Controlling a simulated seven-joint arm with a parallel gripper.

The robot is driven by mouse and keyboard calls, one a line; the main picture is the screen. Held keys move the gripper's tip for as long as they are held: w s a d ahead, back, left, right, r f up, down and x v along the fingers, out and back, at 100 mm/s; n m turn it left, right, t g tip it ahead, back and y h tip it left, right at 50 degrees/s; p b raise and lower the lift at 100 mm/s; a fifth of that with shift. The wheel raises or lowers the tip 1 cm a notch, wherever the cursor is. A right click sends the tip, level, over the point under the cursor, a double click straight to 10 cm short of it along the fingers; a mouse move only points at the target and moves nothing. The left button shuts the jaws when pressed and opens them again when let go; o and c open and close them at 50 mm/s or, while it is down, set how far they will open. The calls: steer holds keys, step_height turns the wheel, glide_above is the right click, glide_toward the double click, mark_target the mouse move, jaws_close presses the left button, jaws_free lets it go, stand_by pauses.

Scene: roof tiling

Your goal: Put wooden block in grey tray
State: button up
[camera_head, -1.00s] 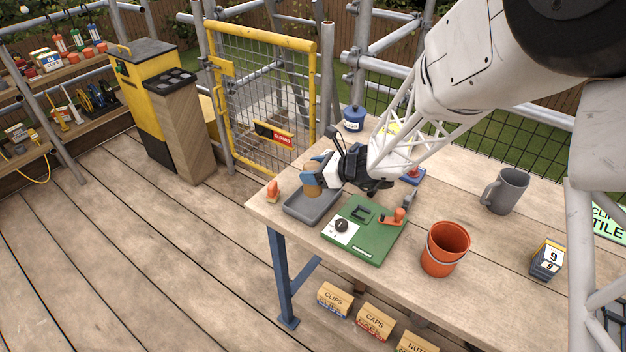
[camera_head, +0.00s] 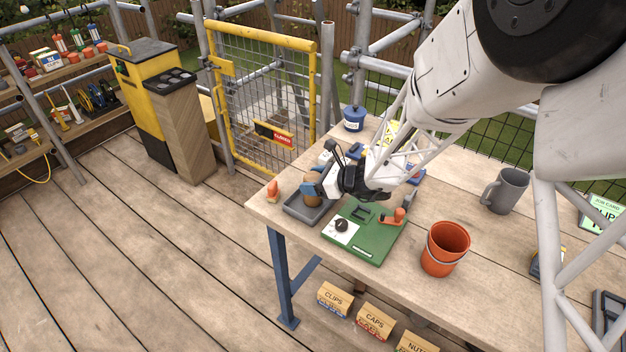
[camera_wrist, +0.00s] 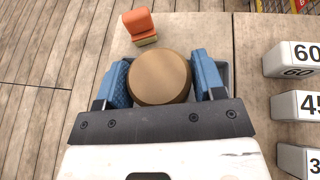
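The wooden block (camera_wrist: 160,77) is a round brown piece held between the two blue fingers of my gripper (camera_wrist: 162,80) in the wrist view. In the head view the block (camera_head: 312,197) is at the end of my gripper (camera_head: 313,187), over or inside the grey tray (camera_head: 298,211) at the table's left corner. The block and fingers cover much of the tray. I cannot tell whether the block touches the tray floor.
An orange-red object (camera_head: 273,191) stands left of the tray. A green board (camera_head: 367,238) lies right of it, with an orange bucket (camera_head: 444,248) and a grey mug (camera_head: 505,191) further right. White numbered blocks (camera_wrist: 296,104) stand on the right in the wrist view.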

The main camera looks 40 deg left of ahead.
steer(key=o, duration=0.3)
steer(key=shift+r, duration=0.15)
steer(key=shift+d+r, duration=0.1)
steer(key=shift+d, duration=0.05)
steer(key=v, duration=1.1)
steer(key=shift+d, duration=0.3)
steer(key=shift+d+r, duration=0.1)
stand_by(0.6)
